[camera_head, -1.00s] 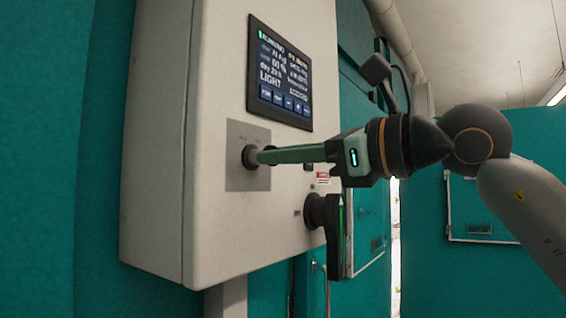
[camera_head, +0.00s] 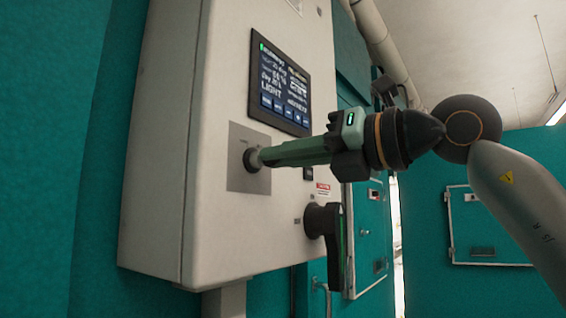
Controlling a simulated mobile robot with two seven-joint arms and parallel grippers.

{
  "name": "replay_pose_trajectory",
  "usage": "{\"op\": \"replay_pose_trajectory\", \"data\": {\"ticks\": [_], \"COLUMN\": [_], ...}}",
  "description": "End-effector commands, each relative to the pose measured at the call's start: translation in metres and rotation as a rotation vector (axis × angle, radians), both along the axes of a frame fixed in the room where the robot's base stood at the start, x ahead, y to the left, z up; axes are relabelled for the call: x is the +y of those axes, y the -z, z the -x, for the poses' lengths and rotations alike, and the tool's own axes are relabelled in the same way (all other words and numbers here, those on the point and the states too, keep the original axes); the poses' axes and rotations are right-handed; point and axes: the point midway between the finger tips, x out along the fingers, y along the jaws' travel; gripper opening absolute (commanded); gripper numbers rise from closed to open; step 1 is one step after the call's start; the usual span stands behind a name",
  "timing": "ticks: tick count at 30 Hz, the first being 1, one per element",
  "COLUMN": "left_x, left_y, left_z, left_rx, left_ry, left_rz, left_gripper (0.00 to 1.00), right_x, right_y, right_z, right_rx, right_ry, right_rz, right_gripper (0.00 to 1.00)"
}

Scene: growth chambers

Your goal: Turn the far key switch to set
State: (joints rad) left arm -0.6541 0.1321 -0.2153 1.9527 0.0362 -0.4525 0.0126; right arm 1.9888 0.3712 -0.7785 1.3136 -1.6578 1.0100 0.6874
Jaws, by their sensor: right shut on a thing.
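The far key switch (camera_head: 250,160) sits on a grey square plate (camera_head: 243,180) on the front of the white control cabinet, below the screen. My right gripper (camera_head: 262,158) reaches in from the right with its long green fingers at the switch. It is shut on the key switch, and the fingertips cover most of the key. The position labels on the plate are too small to read. My left gripper is not in view.
The screen (camera_head: 279,88) is just above my fingers. A black rotary handle (camera_head: 328,235) sticks out of the cabinet (camera_head: 215,235) below my gripper. A caution label (camera_head: 323,188) is beside it. Teal chamber walls and doors stand behind.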

Motion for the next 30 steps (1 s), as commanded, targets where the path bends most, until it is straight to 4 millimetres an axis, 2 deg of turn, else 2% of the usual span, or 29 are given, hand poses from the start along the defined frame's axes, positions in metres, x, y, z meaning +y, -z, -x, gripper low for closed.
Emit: {"op": "replay_pose_trajectory", "data": {"ticks": [21,22,29,30], "left_x": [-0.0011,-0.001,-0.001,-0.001], "left_y": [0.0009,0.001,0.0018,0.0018], "left_z": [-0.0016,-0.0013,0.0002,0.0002], "left_rx": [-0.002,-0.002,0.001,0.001], "left_ry": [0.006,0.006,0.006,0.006], "left_rz": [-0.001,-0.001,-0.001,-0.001], "left_gripper": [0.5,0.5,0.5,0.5], "right_x": [-0.0011,-0.0011,-0.0007,-0.0006], "right_y": [-0.0023,-0.0023,-0.0013,-0.0012], "right_z": [0.0001,0.0001,-0.0001,0.0], "right_rx": [0.058,0.058,0.058,0.058], "right_ry": [0.001,0.001,0.001,0.001], "right_rz": [-0.049,-0.049,-0.046,-0.046], "right_gripper": [0.0,0.12,0.38,0.39]}}
